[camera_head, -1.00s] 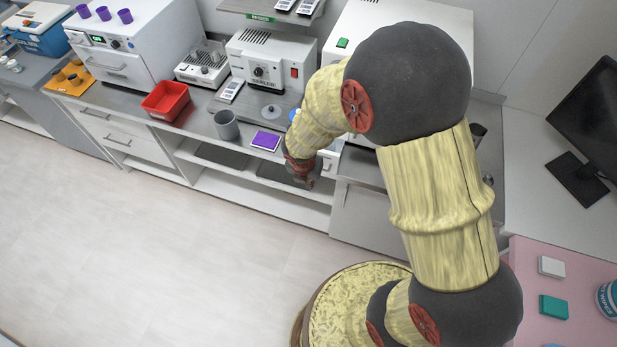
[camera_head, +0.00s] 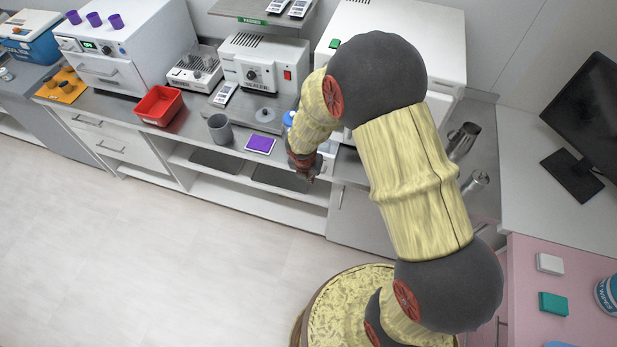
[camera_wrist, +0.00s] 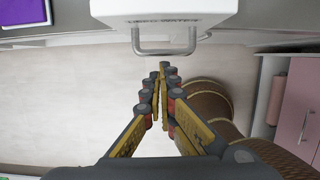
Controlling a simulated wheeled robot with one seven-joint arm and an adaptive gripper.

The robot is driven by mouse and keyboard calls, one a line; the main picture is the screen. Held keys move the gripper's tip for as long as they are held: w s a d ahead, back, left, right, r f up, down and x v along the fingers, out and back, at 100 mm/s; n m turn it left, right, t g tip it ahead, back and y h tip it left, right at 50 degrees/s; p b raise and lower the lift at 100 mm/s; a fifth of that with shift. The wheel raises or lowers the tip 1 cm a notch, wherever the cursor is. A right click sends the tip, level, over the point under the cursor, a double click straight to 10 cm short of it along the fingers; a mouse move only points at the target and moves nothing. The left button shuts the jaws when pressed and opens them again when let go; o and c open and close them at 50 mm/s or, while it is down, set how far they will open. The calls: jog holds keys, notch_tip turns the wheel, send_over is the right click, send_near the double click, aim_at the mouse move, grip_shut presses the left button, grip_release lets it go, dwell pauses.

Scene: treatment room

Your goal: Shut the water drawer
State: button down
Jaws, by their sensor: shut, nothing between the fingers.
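The water drawer (camera_wrist: 165,8) is a white box with a faint label at the top of the wrist view, sticking out over the bench edge. Its grey bar handle (camera_wrist: 165,50) juts from its front. My gripper (camera_wrist: 166,78) is shut and empty, just in front of the handle, with a small apparent gap; contact cannot be told. In the head view my gripper (camera_head: 308,178) hangs at the bench's front edge, and a small white part of the drawer (camera_head: 329,151) shows beside it, mostly hidden by my arm.
A purple-topped pad (camera_head: 261,144), grey cup (camera_head: 220,128) and red bin (camera_head: 159,105) stand left along the bench. Metal jugs (camera_head: 463,139) stand right of my arm. A pink table (camera_head: 535,265) is at the lower right. The floor (camera_head: 150,245) in front is clear.

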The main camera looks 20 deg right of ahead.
jog(key=shift+w, duration=0.1)
jog(key=w+d+p, duration=0.2)
jog(key=w+p, duration=0.1)
jog(key=w+d+p, duration=0.3)
jog(key=w+p, duration=0.1)
jog(key=w+d+p, duration=0.3)
jog(key=p, duration=0.1)
jog(key=shift+w+r, duration=0.15)
jog(key=shift+w, duration=0.25)
jog(key=shift+w+d+p, duration=0.5)
jog(key=shift+w+p, duration=0.25)
jog(key=shift+p, duration=0.05)
